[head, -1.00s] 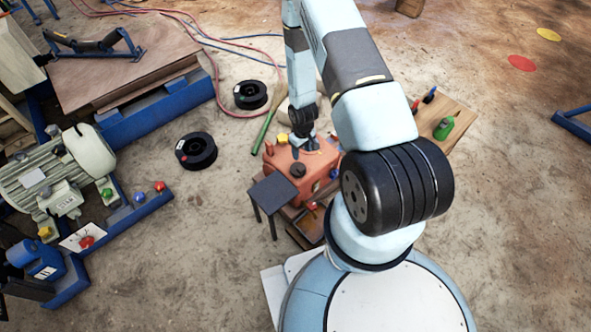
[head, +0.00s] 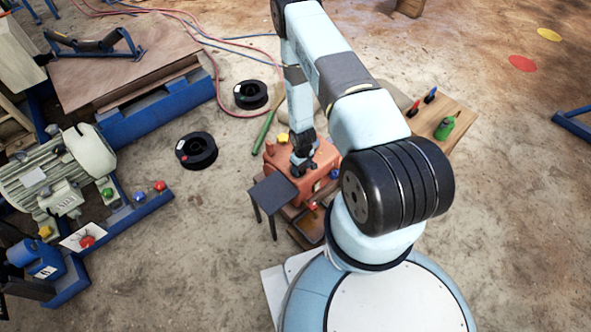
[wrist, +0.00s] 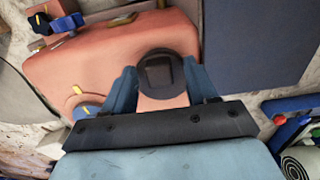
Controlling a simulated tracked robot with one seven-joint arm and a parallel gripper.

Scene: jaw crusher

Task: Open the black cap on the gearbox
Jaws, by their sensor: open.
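The gearbox (head: 318,178) is a salmon-orange housing low in front of my base, and it fills the upper part of the wrist view (wrist: 110,65). The black cap (wrist: 160,73) is round with a raised square centre, on top of the gearbox. My gripper (wrist: 157,80) is open, with one blue finger on each side of the cap; I cannot tell whether they touch it. In the head view my gripper (head: 300,168) is over the gearbox and hides the cap.
A dark small table (head: 272,192) stands close left of the gearbox. A wooden board with a green bottle (head: 444,128) is behind right. Two black spools (head: 196,150) lie on the floor to the left, near a green rod (head: 263,131).

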